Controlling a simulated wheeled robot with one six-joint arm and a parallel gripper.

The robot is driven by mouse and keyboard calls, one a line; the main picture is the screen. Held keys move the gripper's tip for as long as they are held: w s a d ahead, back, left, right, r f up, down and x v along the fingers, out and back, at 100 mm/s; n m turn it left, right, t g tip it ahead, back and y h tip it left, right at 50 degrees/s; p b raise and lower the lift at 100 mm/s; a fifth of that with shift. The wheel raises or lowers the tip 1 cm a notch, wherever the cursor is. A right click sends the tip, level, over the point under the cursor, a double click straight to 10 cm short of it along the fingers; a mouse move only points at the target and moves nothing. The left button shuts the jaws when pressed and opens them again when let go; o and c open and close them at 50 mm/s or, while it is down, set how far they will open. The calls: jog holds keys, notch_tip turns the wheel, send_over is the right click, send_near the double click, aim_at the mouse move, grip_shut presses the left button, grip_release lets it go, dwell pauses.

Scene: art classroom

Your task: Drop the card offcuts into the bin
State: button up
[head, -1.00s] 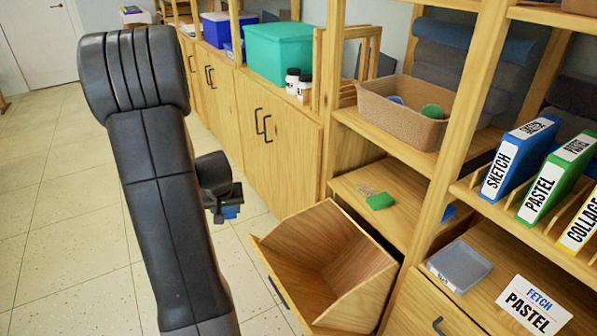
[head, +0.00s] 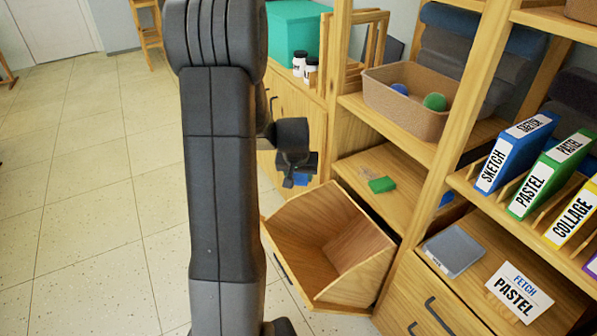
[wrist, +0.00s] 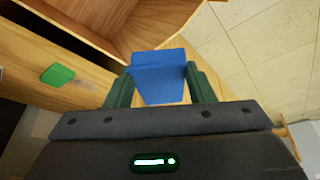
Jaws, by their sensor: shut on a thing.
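My gripper (head: 296,176) is shut on a blue card offcut (wrist: 158,78), which sits between its dark green fingers in the wrist view. In the head view only a little of the blue shows below the jaws. The bin (head: 352,242) is a tilted-out wooden box, open at the top; my gripper is above its back left side. Its wooden wall fills the top of the wrist view (wrist: 165,22). A green offcut (head: 382,185) lies on the low shelf right of the gripper. Another blue piece (head: 446,199) is partly hidden behind the shelf post.
A brown basket (head: 408,108) with balls stands on the shelf above. A shelf post (head: 455,125) stands between. The left floor is clear.

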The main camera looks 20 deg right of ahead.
jog(key=shift+f+b, duration=0.35)
jog(key=shift+f, duration=0.6)
jog(key=o, duration=1)
jog(key=shift+r, duration=0.15)
jog(key=p+v, duration=0.1)
jog(key=v, duration=1.2)
jog(key=shift+a+r+p, duration=0.15)
jog(key=shift+r+p, duration=0.15)
